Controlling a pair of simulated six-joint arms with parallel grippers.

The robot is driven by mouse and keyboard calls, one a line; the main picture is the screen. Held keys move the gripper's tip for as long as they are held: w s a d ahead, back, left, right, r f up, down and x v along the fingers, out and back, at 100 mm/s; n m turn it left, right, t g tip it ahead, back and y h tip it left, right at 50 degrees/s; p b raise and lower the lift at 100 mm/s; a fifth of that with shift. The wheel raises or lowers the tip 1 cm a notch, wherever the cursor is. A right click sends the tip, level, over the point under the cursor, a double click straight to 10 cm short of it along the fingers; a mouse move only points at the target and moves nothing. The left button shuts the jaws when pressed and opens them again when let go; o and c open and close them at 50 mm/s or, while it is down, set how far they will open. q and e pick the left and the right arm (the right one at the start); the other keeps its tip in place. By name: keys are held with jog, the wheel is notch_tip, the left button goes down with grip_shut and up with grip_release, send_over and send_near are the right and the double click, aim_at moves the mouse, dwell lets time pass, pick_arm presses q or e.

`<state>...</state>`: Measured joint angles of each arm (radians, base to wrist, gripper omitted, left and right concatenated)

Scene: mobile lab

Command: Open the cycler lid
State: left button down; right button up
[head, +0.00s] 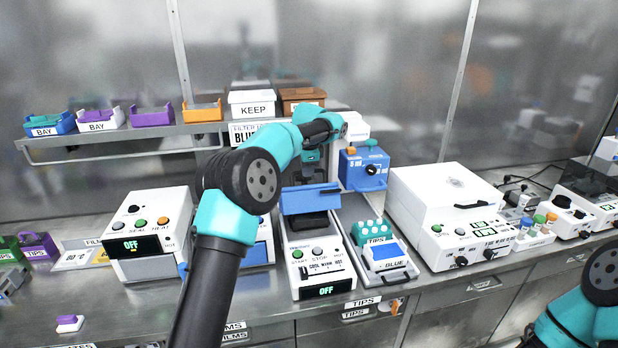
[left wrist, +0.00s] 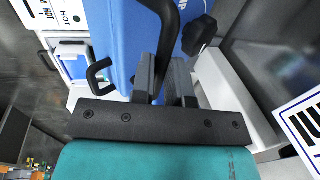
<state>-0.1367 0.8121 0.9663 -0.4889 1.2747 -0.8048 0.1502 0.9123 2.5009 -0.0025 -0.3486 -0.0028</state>
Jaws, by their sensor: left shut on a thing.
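The cycler (head: 318,266) is a white machine on the bench with START and STOP buttons and a display that reads OFF. Its blue lid (head: 310,200) appears raised at the back, with a dark area showing below it. The blue lid (left wrist: 115,35) also fills the upper left wrist view, with a black handle (left wrist: 168,30) on it. My left gripper (left wrist: 164,82) is shut on this black handle. In the head view my left gripper (head: 313,168) is above and behind the lid, with its fingertips partly hidden. My right arm shows at the lower right, its gripper out of view.
A blue box with a knob (head: 364,168) stands close behind the cycler on the right. A sealer (head: 148,232) is to the left. A shelf (head: 150,133) with bins runs behind.

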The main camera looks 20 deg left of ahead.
pick_arm(q)
jog(key=shift+w+a, duration=0.7)
jog(key=shift+w, duration=0.3)
